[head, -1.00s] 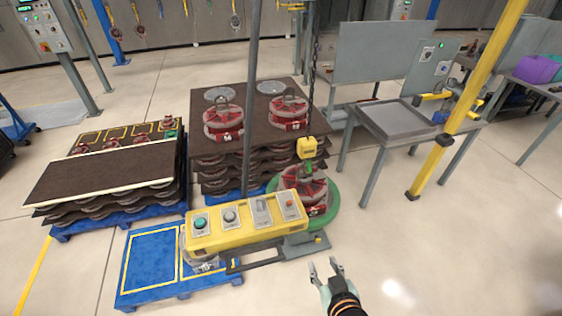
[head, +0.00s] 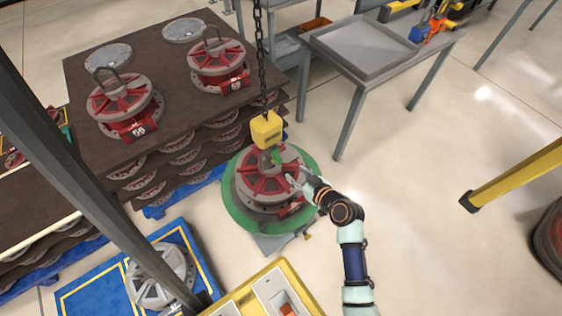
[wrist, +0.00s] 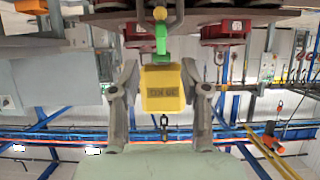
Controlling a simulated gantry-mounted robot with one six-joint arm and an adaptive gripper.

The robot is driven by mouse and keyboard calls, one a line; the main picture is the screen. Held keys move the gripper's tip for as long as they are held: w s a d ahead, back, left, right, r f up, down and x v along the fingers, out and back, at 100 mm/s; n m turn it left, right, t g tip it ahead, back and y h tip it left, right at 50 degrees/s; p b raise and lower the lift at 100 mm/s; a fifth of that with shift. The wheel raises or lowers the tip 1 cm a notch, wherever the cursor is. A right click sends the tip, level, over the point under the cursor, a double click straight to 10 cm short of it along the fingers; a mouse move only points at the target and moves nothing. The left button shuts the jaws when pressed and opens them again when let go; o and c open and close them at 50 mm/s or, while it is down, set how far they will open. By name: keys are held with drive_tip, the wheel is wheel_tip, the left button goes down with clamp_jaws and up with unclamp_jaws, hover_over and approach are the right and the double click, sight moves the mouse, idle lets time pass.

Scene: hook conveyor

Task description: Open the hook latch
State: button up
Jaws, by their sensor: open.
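The yellow hook block (head: 266,131) hangs on a dark chain over a red and grey round part. A green latch piece (head: 276,157) shows just below the block, at the part's top. My gripper (head: 294,180) is open, low and to the right of the latch, in front of the red part (head: 265,180). In the wrist view the block (wrist: 162,88) appears between my two spread fingers, beyond them, and the green latch (wrist: 161,40) shows above it with a metal hook or handle. Whether a finger touches the latch is not clear.
The red part sits on a green round platform (head: 240,214). A stack of brown trays with red parts (head: 120,100) stands at the left. A yellow control box (head: 265,292) is near the front. A grey table (head: 365,50) stands behind, with open floor to the right.

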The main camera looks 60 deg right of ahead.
sight(280, 162)
drive_tip(key=b+x, duration=0.2)
drive_tip(key=x, duration=0.1)
drive_tip(key=b+x, duration=0.2)
drive_tip(key=x, duration=0.1)
drive_tip(key=b+x, duration=0.2)
drive_tip(key=x, duration=0.1)
drive_tip(key=shift+a+f, duration=0.15)
drive_tip(key=shift+f, duration=0.15)
drive_tip(key=shift+w+d+f+b, duration=0.15)
drive_tip(key=shift+w+d+b, duration=0.3)
drive_tip(key=shift+w, duration=0.2)
clamp_jaws()
